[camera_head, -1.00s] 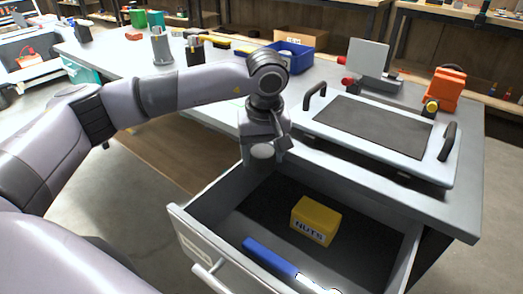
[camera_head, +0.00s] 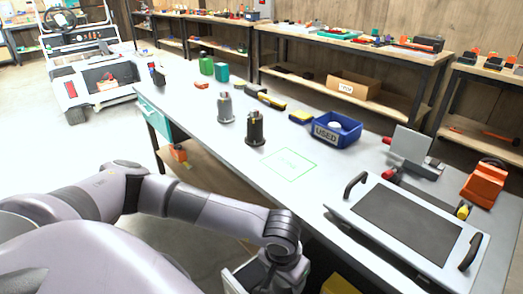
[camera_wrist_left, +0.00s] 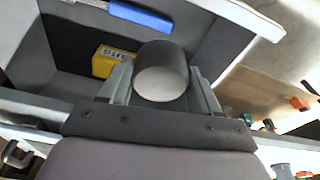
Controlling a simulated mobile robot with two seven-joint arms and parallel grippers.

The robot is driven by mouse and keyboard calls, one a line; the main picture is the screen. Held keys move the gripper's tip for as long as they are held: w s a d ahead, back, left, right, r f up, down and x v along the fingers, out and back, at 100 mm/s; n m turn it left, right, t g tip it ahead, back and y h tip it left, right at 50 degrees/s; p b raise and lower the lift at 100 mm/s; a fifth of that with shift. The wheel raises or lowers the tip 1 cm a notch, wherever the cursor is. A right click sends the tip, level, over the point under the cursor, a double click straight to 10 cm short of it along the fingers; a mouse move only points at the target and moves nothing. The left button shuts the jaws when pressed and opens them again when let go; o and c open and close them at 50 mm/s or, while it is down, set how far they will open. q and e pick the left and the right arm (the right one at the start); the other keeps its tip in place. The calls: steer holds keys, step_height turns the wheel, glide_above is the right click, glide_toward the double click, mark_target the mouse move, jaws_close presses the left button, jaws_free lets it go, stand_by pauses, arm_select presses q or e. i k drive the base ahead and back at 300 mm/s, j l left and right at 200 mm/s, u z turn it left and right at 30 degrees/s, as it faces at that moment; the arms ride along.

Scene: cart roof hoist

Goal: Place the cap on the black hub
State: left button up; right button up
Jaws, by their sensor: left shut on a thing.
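The cap (camera_wrist_left: 162,80), a short grey cylinder with a light round end, is held between the two fingers of my left gripper (camera_wrist_left: 160,92) in the left wrist view. The drawer's inside lies behind it. In the head view my left gripper (camera_head: 284,272) is at the bottom edge, beside the workbench, with its fingertips and the cap out of sight. The black hub (camera_head: 255,130) stands upright on the bench, well beyond the gripper, next to a grey hub (camera_head: 225,106). My right gripper is not in view.
The blue USED bin (camera_head: 336,130), a green-outlined area (camera_head: 290,163) and a handled panel (camera_head: 410,228) are on the bench. The open drawer (camera_wrist_left: 78,62) holds a yellow box (camera_wrist_left: 108,61) and a blue-handled tool (camera_wrist_left: 140,14). The bench between hubs and green outline is clear.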

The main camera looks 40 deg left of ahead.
mark_target(255, 116)
steer(key=k, duration=0.5)
steer(key=k+z, duration=0.15)
steer(key=z, duration=0.75)
steer(key=j+z, duration=0.1)
steer(key=z, duration=0.85)
steer(key=k+j, duration=0.2)
steer(key=j, duration=0.2)
steer(key=k+j, duration=0.25)
steer(key=j, duration=0.2)
steer(key=k+j, duration=0.2)
steer(key=j, duration=0.2)
steer(key=k+j, duration=0.2)
steer(key=j, duration=0.2)
steer(key=k+j, duration=0.25)
steer(key=j, duration=0.15)
steer(key=k+j, duration=0.2)
steer(key=j, duration=0.25)
steer(key=k+j, duration=0.2)
steer(key=j, duration=0.2)
